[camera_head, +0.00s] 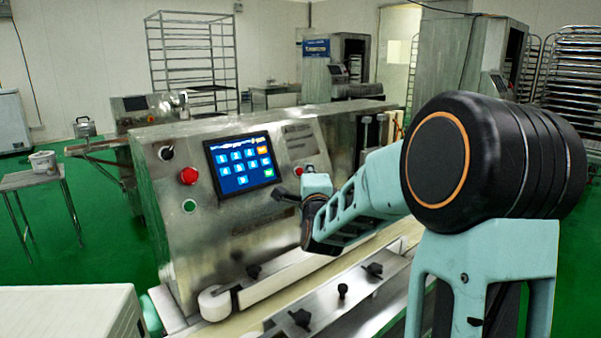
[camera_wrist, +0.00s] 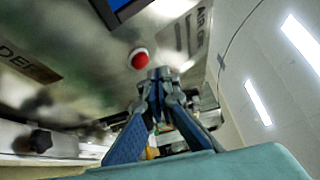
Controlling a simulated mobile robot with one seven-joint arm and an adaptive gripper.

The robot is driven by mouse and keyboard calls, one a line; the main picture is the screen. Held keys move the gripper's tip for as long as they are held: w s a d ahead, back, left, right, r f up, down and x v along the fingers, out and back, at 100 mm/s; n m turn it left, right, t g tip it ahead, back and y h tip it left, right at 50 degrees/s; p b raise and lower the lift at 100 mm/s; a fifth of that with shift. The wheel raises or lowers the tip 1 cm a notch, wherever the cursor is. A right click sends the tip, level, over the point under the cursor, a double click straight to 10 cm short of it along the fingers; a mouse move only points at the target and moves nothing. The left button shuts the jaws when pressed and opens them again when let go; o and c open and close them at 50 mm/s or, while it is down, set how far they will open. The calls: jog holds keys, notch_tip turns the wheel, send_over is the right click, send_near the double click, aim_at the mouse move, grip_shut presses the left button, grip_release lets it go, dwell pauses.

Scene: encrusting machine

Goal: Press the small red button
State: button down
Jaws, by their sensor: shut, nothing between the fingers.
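The small red button (camera_head: 299,171) is on the sloped metal front panel of the machine, just right of the touchscreen. Part of my arm is close below and right of it. It also shows in the wrist view (camera_wrist: 138,59) as a round red cap in a pale collar. My gripper (camera_wrist: 159,75) is shut and empty, its blue-padded fingers meeting at the tips. The tips appear just below and right of the red button in the wrist view. I cannot tell the exact gap to the panel. A larger red button (camera_head: 188,176) sits left of the screen.
The lit touchscreen (camera_head: 242,163) lies between the two red buttons. A green button (camera_head: 189,206) and a black knob (camera_head: 166,153) are on the panel's left. A conveyor with black knobs (camera_head: 342,291) runs below the panel. Racks (camera_head: 192,60) stand behind.

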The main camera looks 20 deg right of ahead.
jog(key=s, duration=0.1)
jog(key=s+d+r, duration=0.1)
jog(key=s+r, duration=0.1)
jog(key=shift+s+d+p, duration=0.25)
jog(key=shift+s+p, duration=0.15)
dwell(0.5)
